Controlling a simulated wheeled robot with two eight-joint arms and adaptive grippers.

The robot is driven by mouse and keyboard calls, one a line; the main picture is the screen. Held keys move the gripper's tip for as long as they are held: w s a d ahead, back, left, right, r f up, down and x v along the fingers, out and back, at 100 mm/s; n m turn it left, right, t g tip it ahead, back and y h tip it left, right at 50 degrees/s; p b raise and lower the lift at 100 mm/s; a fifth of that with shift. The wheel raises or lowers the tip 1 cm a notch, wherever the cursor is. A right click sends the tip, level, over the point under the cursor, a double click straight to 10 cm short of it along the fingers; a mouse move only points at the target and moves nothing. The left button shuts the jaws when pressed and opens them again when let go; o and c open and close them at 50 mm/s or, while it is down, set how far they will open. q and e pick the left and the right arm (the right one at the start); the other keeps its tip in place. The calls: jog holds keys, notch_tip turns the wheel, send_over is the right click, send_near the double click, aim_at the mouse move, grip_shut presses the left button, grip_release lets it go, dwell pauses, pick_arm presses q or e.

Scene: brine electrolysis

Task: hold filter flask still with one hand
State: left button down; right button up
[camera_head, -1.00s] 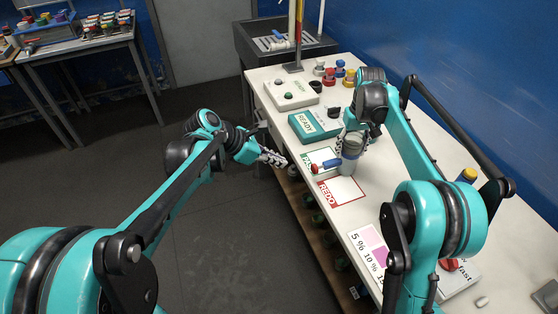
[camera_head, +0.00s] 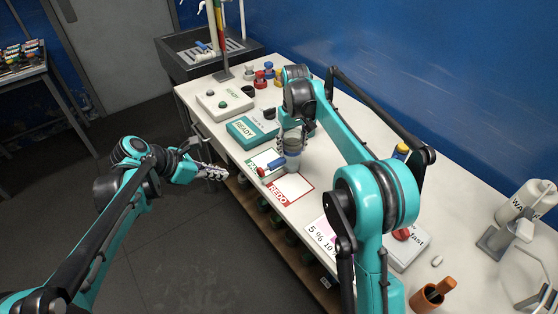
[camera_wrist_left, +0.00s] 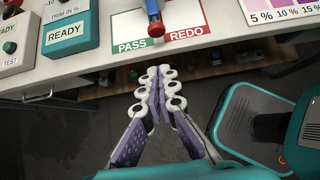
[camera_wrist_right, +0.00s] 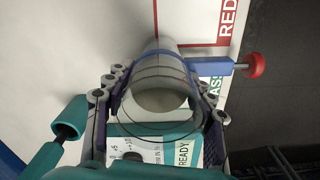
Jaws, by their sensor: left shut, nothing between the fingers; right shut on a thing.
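The filter flask (camera_head: 292,158) is a clear, greyish vessel standing upright at the PASS and REDO card (camera_head: 290,188) on the bench. A blue side piece with a red knob (camera_head: 262,171) sticks out from it toward the bench's front edge. My right gripper (camera_head: 291,140) is shut on the flask; in the right wrist view its fingers lie on both sides of the clear wall (camera_wrist_right: 160,98). My left gripper (camera_head: 216,172) is shut and empty, off the bench's front edge. In the left wrist view its closed fingertips (camera_wrist_left: 158,85) are apart from the red knob (camera_wrist_left: 156,29).
A teal READY box (camera_head: 252,130) and a white box (camera_head: 224,103) stand behind the flask. Colored-cap bottles (camera_head: 264,76) and a sink (camera_head: 200,60) are farther back. A white wash bottle (camera_head: 525,200) and brown cup (camera_head: 433,292) are at right.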

aim_at(261, 172)
pick_arm(q)
jog(key=shift+s+a, duration=0.45)
jog(key=shift+a, duration=0.1)
jog(key=w+d+r+x, duration=0.1)
jog(key=r+x, duration=0.1)
jog(key=x, duration=1)
jog(key=shift+w+d+f, duration=0.25)
jog(key=shift+w+d, duration=0.05)
jog(key=shift+d, duration=0.3)
